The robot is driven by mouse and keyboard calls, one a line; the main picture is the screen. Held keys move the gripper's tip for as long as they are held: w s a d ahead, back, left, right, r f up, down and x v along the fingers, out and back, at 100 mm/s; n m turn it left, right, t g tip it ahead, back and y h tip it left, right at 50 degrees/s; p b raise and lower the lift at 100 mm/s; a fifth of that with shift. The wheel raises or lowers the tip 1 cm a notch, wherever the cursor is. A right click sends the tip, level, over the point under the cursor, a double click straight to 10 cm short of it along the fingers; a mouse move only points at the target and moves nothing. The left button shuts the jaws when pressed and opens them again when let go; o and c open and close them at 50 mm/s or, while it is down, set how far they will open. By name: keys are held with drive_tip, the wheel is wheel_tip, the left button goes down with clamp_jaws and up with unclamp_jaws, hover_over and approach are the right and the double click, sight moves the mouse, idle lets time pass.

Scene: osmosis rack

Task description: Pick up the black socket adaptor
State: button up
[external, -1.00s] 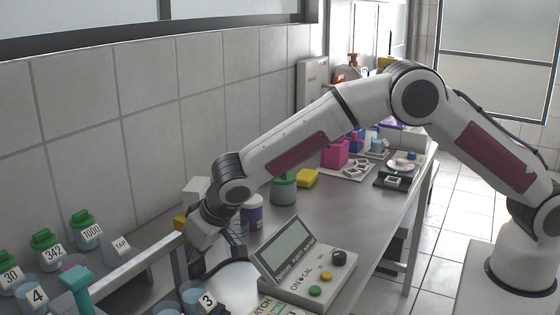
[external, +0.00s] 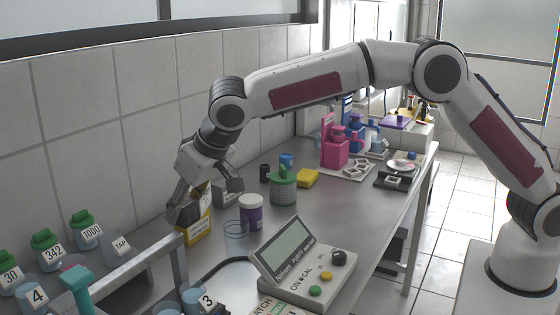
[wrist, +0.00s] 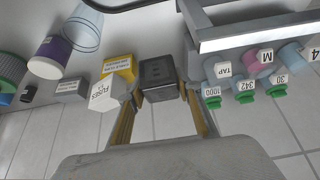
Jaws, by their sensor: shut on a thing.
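The black socket adaptor (wrist: 158,73) is a dark, boxy block in the wrist view. It sits between the two fingertips of my gripper (wrist: 161,94), which is shut on it. In the external view my gripper (external: 205,199) is above the back of the bench near the wall, by a yellow box (external: 196,228). The adaptor is hard to tell from the dark fingers there. The yellow box (wrist: 118,67) also shows beside the adaptor in the wrist view, with a white FUSES box (wrist: 104,94) close by.
A purple-labelled tub (external: 251,213), a clear beaker (external: 236,237) and a green-lidded jar (external: 283,189) stand right of my gripper. A metal rail (external: 140,262) and several green-capped bottles (external: 85,232) are at left. A meter (external: 300,262) stands in front.

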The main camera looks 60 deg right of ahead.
drive_tip(key=shift+r, duration=2.2)
